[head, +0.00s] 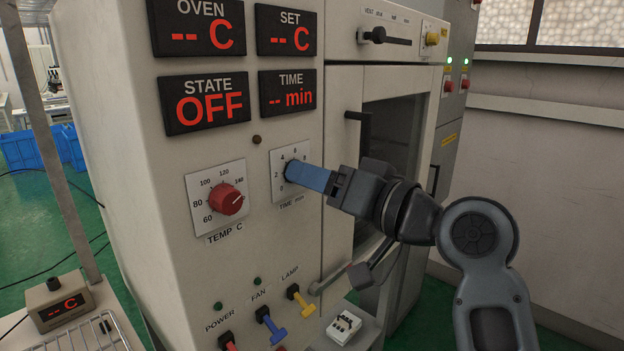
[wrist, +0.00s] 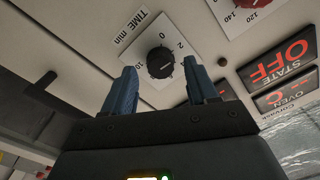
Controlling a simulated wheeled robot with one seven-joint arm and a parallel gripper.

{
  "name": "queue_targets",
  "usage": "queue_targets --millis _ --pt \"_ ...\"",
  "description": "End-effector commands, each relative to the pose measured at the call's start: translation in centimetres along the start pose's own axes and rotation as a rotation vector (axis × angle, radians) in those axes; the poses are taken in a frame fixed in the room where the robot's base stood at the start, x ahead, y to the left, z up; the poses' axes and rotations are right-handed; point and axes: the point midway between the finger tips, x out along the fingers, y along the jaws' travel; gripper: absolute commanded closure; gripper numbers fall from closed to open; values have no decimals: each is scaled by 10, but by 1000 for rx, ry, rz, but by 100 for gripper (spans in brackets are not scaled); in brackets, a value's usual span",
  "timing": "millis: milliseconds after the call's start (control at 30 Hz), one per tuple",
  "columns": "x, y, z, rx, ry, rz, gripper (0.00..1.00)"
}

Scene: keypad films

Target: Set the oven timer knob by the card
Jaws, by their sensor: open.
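The timer knob (wrist: 160,62) is round and dark, with a small reddish mark, on a white numbered plate labelled TIME min (wrist: 131,27). In the wrist view it stands between the tips of my open gripper (wrist: 158,78), with a visible gap on each side. I cannot tell how far the tips are from the panel. In the head view my gripper (head: 312,178) reaches the TIME plate (head: 278,160) from the right, and its blue finger hides most of the knob. The TIME display (head: 287,93) reads "-- min". I see no card that I can make out.
The red TEMP C knob (head: 226,199) is left of the timer. The STATE display (head: 205,102) reads OFF. Red, blue (head: 270,325) and yellow (head: 300,300) switches stick out below. The oven door handle (head: 363,130) is right of the timer.

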Motion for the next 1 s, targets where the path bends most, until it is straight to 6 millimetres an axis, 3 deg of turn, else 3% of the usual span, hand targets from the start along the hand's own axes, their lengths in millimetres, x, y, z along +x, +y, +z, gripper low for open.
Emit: queue_targets --millis 200,400,833,1000 --pt "-38 2 1 0 3 3 42" --pt "-60 1 1 0 0 1 42" --pt "-65 2 2 2 1 4 42" --pt "-77 23 29 30 23 70 42"
